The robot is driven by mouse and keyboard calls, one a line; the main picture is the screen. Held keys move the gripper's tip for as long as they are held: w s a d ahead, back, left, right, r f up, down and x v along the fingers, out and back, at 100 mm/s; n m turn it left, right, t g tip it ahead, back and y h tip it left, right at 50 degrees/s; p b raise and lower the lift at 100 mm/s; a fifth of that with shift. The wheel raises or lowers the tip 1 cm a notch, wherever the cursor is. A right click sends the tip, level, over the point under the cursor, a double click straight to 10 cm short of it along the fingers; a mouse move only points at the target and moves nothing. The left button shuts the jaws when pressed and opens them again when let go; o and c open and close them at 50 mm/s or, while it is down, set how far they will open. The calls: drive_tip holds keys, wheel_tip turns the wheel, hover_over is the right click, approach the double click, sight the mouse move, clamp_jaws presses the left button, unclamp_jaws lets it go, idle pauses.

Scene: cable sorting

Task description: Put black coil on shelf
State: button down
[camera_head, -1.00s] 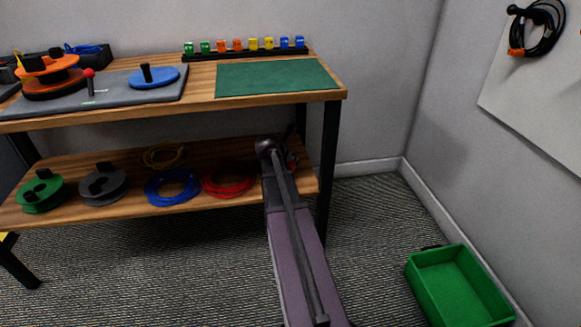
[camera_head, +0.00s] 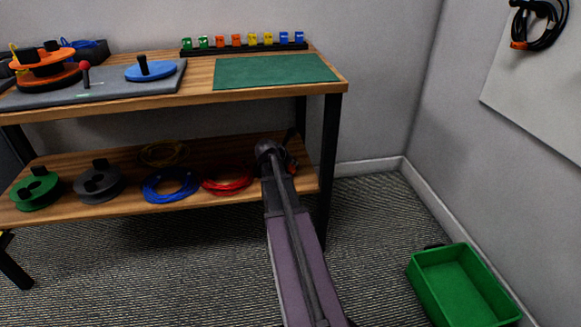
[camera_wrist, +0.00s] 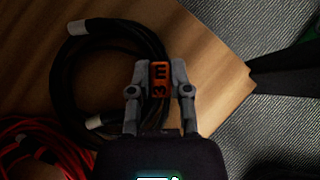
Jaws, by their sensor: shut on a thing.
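The black coil (camera_wrist: 62,73) shows in the wrist view, with pale cable ends and an orange tag (camera_wrist: 160,79) marked "3 m". My gripper (camera_wrist: 159,68) is shut on the coil at this tag. The coil is over the wooden lower shelf (camera_wrist: 205,60), close to the shelf's edge; whether it rests on the wood I cannot tell. In the head view my arm reaches to the right end of the lower shelf (camera_head: 130,208). There my wrist hides most of the coil and the gripper.
On the lower shelf, a red coil (camera_head: 228,179) lies just left of my wrist, with a blue coil (camera_head: 170,185), a yellow coil (camera_head: 162,153) and grey (camera_head: 99,182) and green reels (camera_head: 36,189) farther left. A black table leg (camera_head: 329,165) stands close right.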

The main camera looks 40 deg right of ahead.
drive_tip(key=shift+f, duration=0.15)
drive_tip(key=c, duration=0.6)
unclamp_jaws()
drive_tip(key=shift+p+v, duration=0.8)
drive_tip(key=shift+v, duration=0.3)
drive_tip(key=p+v, duration=0.6)
drive_tip(key=v, duration=0.4)
drive_tip(key=shift+d+p, duration=0.1)
drive_tip(key=shift+p, duration=0.25)
drive_tip(key=shift+s, duration=0.1)
